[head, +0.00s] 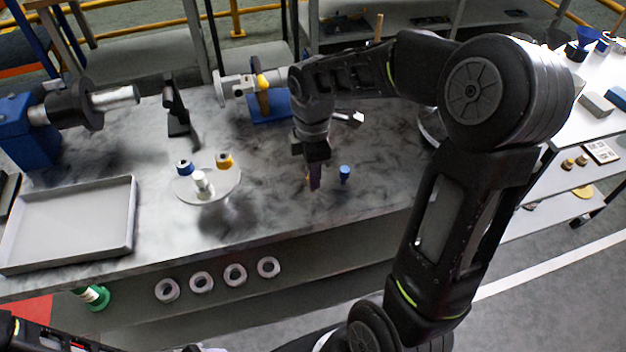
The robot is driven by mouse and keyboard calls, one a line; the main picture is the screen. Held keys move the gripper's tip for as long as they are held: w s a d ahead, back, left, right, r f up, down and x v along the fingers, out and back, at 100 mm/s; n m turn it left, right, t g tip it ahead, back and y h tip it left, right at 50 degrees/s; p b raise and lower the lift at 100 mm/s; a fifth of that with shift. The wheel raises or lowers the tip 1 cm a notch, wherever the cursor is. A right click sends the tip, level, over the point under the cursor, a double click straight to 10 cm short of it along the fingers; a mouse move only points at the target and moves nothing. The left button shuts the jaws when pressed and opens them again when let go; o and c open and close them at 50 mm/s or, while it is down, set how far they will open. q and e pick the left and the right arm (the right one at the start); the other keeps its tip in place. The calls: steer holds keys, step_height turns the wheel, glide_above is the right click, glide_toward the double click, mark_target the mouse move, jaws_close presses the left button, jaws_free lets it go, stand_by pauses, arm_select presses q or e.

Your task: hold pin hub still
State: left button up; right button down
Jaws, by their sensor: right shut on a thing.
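My right gripper (314,172) points down over the middle of the bench, shut on a small dark purplish piece (315,183) that is mostly hidden. A pale round disc (212,192) lies on the bench to its left, with a white centre boss (202,183) and a blue and a yellow piece standing on it. It looks like a hub with pins, but I cannot tell for sure that it is the pin hub. The gripper does not touch the disc. Only dark links of my left arm show at the lower left; its gripper is out of view.
A small blue piece (344,172) stands just right of the gripper. A grey tray (70,222), a blue machine with a shaft (35,130) and a black stand (177,115) are at left. A silver part (235,88) is behind. Several rings lie on the lower shelf.

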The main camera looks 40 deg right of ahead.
arm_select(q)
steer(key=shift+r, duration=0.1)
arm_select(e)
steer(key=shift+r, duration=0.15)
arm_select(q)
steer(key=shift+r+p, duration=1.4)
steer(key=shift+p, duration=0.1)
arm_select(e)
steer(key=shift+r, duration=1.65)
